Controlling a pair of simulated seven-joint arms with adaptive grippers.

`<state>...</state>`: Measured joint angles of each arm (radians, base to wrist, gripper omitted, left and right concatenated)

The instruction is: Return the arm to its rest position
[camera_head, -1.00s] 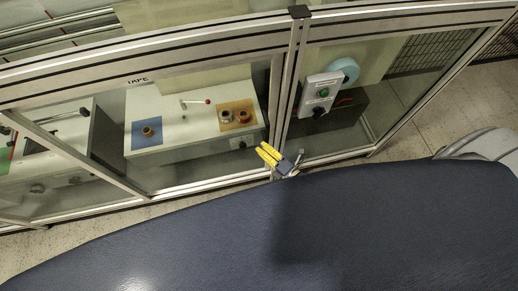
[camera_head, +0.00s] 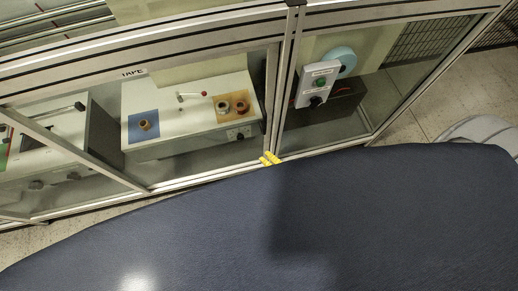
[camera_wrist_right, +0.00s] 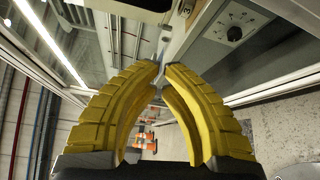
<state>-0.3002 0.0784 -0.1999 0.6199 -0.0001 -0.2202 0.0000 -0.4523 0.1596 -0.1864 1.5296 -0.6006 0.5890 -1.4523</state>
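My right gripper (camera_head: 270,158) shows in the head view as small yellow fingertips, low in front of the frame's upright post. The rest of it is hidden behind the dark blue foreground. In the right wrist view, its two yellow ribbed fingers (camera_wrist_right: 162,70) curve inward and their tips come together, with only a narrow gap and nothing held between them. My left gripper is in neither view.
An aluminium frame with clear panels (camera_head: 285,85) stands right beside the gripper. Behind it are a white box (camera_head: 190,100) with coloured pads and a control box (camera_head: 318,84) with a green button. Open floor (camera_head: 455,95) lies at right.

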